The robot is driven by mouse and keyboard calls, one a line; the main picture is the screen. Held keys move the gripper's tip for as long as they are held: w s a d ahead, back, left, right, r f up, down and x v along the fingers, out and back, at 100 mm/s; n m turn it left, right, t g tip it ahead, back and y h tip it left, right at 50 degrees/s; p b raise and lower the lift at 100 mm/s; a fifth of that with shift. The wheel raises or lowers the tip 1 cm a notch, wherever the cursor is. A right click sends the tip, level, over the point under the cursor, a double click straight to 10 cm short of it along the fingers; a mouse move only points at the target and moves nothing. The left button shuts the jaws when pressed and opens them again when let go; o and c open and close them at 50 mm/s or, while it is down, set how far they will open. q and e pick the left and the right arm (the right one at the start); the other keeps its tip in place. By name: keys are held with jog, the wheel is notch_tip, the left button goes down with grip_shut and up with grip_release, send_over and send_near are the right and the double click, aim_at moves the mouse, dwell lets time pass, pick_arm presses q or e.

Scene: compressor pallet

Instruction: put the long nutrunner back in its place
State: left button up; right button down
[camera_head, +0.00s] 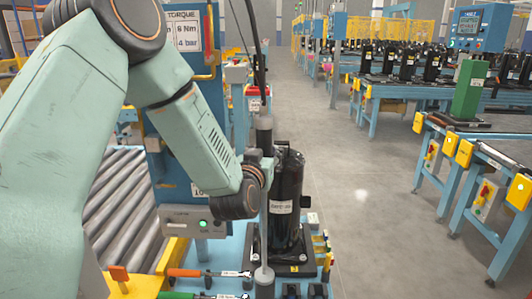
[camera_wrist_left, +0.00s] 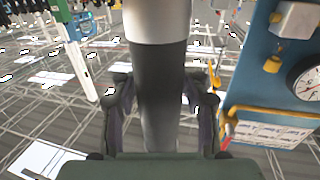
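The long nutrunner (camera_head: 264,136) hangs upright in the middle of the head view, a dark and grey tube with a thin shaft running down. A dark cable rises from its top. My left gripper (camera_head: 266,168) is closed around its body; the fingers are partly hidden by my wrist. In the left wrist view the nutrunner's grey and dark body (camera_wrist_left: 163,95) stands between the two fingers of the left gripper (camera_wrist_left: 163,115). The nutrunner's lower end is in front of the black compressor (camera_head: 288,190); contact cannot be told. My right gripper is not in view.
A blue torque panel (camera_head: 165,165) with a sign stands left of the nutrunner. Orange- and green-handled tools (camera_head: 195,273) lie at the front. A roller conveyor (camera_head: 110,200) is at left. Benches (camera_head: 455,130) stand at right beyond open floor (camera_head: 365,190).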

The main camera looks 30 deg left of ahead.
pick_arm(q)
jog(key=shift+o, duration=1.6)
jog(key=shift+f, duration=0.35)
jog(key=shift+s+d+r, duration=0.1)
jog(key=shift+s, duration=0.25)
jog(key=v, duration=1.1)
jog(key=shift+s+r, duration=0.1)
